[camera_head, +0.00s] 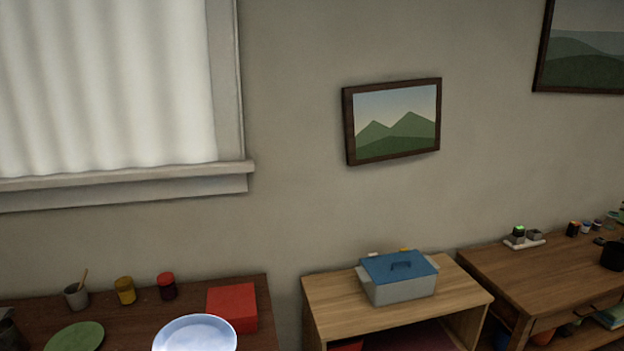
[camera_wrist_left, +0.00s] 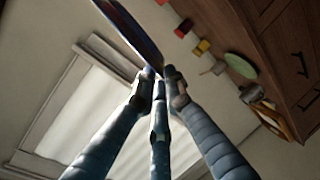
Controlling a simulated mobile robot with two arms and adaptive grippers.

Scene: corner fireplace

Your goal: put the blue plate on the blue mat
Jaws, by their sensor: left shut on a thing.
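The blue plate (camera_head: 195,335) shows pale blue at the bottom edge of the head view, partly cut off, in front of the dark wooden surface. In the left wrist view the plate (camera_wrist_left: 130,30) is seen nearly edge-on and dark, rising to the upper left from the fingertips. My left gripper (camera_wrist_left: 159,78) is shut on the plate's rim. The left gripper does not show in the head view. My right gripper is in neither view. I see no blue mat in either view.
A dark table (camera_head: 258,293) at the left bears a red box (camera_head: 232,306), a green plate (camera_head: 75,337), a red jar (camera_head: 167,287), a yellow jar (camera_head: 125,291) and a grey cup (camera_head: 76,296). A lidded blue-grey dish (camera_head: 399,280) stands on a lighter cabinet (camera_head: 335,302).

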